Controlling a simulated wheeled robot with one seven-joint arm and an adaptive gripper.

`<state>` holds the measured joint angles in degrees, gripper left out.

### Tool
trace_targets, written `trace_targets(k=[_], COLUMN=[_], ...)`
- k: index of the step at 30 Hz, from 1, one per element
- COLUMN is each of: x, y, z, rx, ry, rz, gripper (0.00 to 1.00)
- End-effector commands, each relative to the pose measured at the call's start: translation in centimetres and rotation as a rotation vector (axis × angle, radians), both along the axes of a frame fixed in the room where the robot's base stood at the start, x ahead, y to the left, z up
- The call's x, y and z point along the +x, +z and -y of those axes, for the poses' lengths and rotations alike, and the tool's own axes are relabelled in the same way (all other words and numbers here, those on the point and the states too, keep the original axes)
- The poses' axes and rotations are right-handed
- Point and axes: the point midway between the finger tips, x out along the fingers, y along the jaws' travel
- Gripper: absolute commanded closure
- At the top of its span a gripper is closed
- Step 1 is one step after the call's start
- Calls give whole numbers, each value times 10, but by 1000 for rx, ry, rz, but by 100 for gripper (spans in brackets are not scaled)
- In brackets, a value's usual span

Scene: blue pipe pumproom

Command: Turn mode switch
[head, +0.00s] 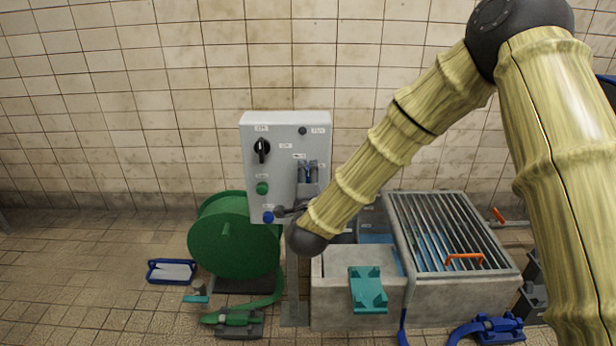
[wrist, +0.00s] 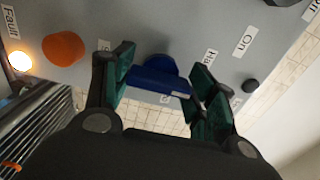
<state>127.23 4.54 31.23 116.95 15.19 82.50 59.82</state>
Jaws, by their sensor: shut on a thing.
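A blue mode switch knob (wrist: 158,72) with a raised bar sits on the grey control panel (wrist: 225,20) in the wrist view. My gripper (wrist: 162,80) has its two green-padded fingers at either end of the bar, shut on it. In the head view my gripper (head: 308,173) reaches up to the right half of the light grey control box (head: 285,125). The fingers and wrist hide much of the knob there. Labels reading "On" and a partly covered "Ha..." lie beside the knob in the wrist view.
The panel also carries a black rotary knob (head: 262,150), a green button (head: 262,188) and a blue button (head: 268,217). An orange button (wrist: 64,48) and a lit lamp (wrist: 20,61) are left of the gripper. A green hose reel (head: 225,240) and a grated basin (head: 450,230) stand below.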

Motion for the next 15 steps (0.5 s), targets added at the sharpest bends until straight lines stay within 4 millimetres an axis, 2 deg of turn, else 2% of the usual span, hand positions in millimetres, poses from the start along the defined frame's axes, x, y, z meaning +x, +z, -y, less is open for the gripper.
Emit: trace_targets(k=[14,15], x=[0,0], y=[-1,-1], z=[0,0], rx=[-15,-15], ry=[1,1], rz=[0,0], gripper=[67,38])
